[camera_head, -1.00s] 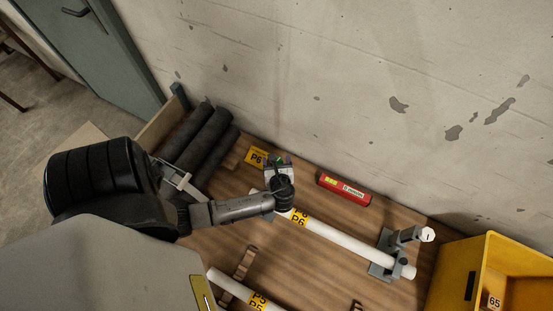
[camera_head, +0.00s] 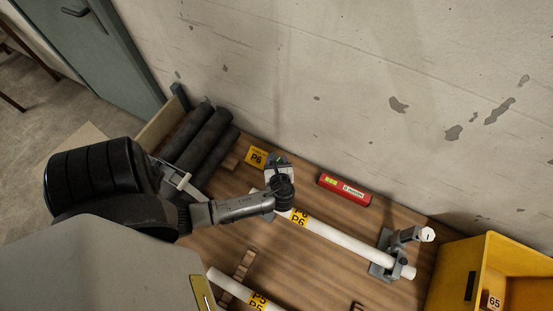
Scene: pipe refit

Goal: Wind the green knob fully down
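A small bit of the green knob (camera_head: 280,161) shows at the far side of my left gripper (camera_head: 278,168), near the left end of the upper white pipe. My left wrist and gripper hide most of the knob and whatever clamp is under it. The fingers are at the knob, but I cannot tell whether they are closed on it. The white pipe (camera_head: 345,240) with yellow P6 labels runs right to a grey clamp (camera_head: 383,257) with a white-ended knob (camera_head: 427,234). My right gripper is not in view.
A yellow P6 sign (camera_head: 257,156) stands close behind my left gripper. A red level-like tool (camera_head: 344,189) lies by the wall. Dark foam rolls (camera_head: 207,140) lie at left, a yellow crate (camera_head: 462,265) stands at right. A second white pipe (camera_head: 233,287) lies in front.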

